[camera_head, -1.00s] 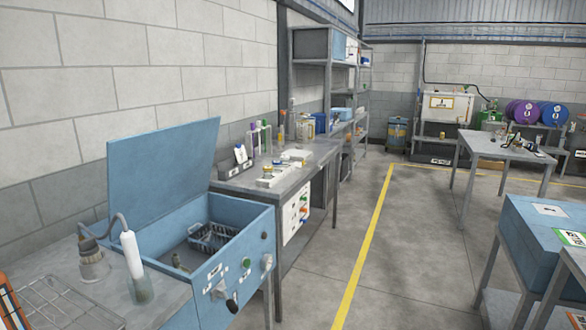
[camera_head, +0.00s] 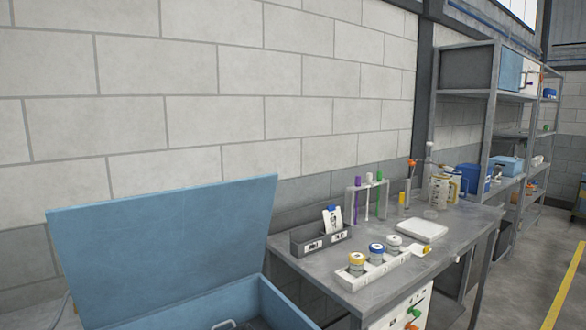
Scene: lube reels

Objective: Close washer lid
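The washer is a blue box at the lower left of the head view; its right wall (camera_head: 285,312) shows at the bottom edge. Its flat blue lid (camera_head: 165,245) stands open, raised and leaning back toward the block wall. A bit of the dark basket with a light handle (camera_head: 224,324) shows inside the washer. The washer's front panel and most of its inside are below the picture. Neither of my grippers is in view.
A grey bench (camera_head: 330,280) stands right of the washer. It bears a white tray with several jars (camera_head: 376,253), a dark holder (camera_head: 320,240), a tube rack (camera_head: 368,200) and a white scale-like block (camera_head: 422,231). Metal shelves (camera_head: 480,120) stand beyond. Open floor lies at the far right.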

